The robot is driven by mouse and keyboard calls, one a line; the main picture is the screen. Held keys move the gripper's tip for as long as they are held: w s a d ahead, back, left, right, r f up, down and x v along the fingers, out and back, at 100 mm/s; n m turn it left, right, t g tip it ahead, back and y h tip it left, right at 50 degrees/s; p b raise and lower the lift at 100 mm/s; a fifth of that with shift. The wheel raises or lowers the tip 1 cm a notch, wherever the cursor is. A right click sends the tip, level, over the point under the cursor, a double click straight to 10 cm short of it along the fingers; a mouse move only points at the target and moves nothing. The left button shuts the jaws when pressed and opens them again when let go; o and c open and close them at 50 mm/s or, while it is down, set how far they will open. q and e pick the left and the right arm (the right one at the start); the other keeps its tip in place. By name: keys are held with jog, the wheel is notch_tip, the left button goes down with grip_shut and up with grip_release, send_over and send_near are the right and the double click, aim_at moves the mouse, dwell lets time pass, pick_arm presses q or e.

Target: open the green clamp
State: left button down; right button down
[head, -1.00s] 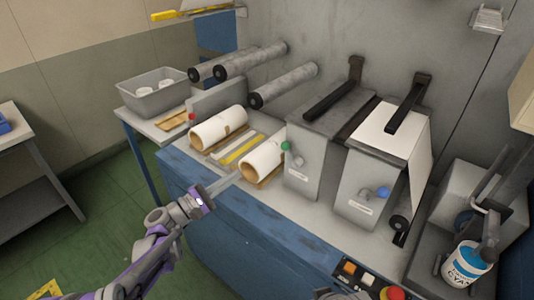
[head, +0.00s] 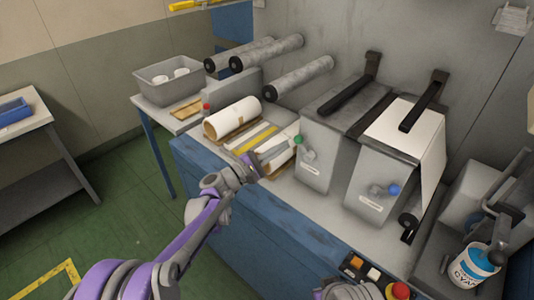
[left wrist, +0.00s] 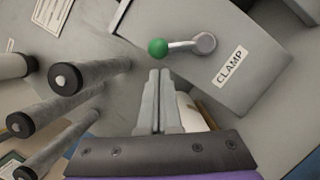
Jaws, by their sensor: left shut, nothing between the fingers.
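The green clamp is a short grey lever (head: 309,154) with a green ball knob (head: 298,140), on the front of the left grey box (head: 324,160). In the left wrist view the green knob (left wrist: 157,48) is at the left end of the lever (left wrist: 181,45). The pivot (left wrist: 205,43) is at its right, beside a CLAMP label (left wrist: 230,67). My left gripper (head: 292,132) is shut and empty. In the left wrist view its fingertips (left wrist: 160,73) point at the knob, just below it, with a small gap showing. My right gripper is not visible.
A similar lever with a blue knob (head: 393,190) is on the right box. Cardboard-cored rolls (head: 232,118) lie on the bench left of the boxes, one partly behind my gripper. Grey rollers (head: 300,78) project above. A button panel (head: 372,272) is at the front.

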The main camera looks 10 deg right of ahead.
pick_arm(q)
jog(key=shift+s+d+r, duration=0.15)
jog(key=shift+d+r, duration=0.15)
jog(key=shift+d, duration=0.15)
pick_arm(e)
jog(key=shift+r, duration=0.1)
pick_arm(q)
jog(key=shift+r, duration=0.1)
jog(key=shift+s+r+m, duration=0.1)
jog(key=shift+r+m, duration=0.05)
jog(key=shift+m, duration=0.25)
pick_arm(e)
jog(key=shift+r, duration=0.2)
